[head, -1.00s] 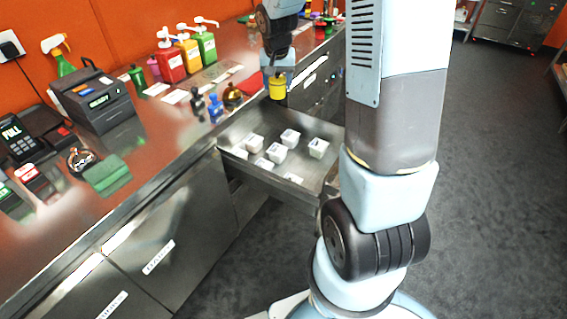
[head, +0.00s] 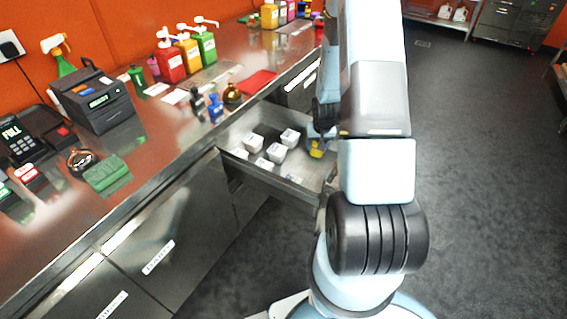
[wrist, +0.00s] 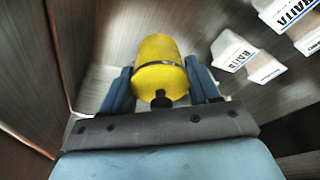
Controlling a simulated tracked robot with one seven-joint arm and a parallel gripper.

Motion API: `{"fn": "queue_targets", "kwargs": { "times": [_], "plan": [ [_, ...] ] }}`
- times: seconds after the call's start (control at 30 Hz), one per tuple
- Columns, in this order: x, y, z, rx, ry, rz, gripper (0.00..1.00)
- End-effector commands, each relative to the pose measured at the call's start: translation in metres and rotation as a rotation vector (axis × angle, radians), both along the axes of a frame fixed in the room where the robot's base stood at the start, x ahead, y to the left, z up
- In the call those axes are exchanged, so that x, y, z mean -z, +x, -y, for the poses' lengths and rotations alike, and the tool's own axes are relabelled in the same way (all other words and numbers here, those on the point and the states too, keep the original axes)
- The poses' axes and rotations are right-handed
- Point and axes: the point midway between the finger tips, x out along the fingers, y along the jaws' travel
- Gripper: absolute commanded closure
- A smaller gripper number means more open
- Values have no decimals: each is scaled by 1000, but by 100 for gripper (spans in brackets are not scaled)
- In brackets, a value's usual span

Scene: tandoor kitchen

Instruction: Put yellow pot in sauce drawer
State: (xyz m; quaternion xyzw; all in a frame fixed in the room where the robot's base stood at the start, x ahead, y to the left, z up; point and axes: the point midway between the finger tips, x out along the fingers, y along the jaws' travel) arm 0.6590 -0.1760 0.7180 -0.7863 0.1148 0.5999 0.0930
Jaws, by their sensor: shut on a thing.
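The yellow pot (wrist: 159,68) is between the two fingers of my gripper (wrist: 162,88) in the wrist view, with a dark band and dark knob towards the palm. In the head view the yellow pot (head: 317,148) shows at the right part of the open drawer (head: 262,180), partly hidden by my arm. My gripper (head: 320,135) is shut on it, inside or just over the drawer. I cannot tell whether the pot touches the drawer floor. White tubs (head: 277,152) stand in the drawer; in the wrist view one tub (wrist: 234,50) is labelled RAITA.
Drawer walls (wrist: 52,60) rise close to the left of the pot in the wrist view. The floor to the right is clear.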

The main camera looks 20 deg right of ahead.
Motion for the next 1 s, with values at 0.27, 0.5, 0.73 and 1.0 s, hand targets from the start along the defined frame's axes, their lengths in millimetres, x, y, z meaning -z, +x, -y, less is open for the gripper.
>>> {"fn": "queue_targets", "kwargs": {
  "times": [0.27,0.5,0.73,1.0],
  "plan": [
    [27,-13,12,-4,-4,1,85],
    [58,-14,12,-5,-4,-1,85],
    [80,-13,12,-4,-5,2,85],
    [94,-14,12,-4,-4,-1,85]
  ]
}}
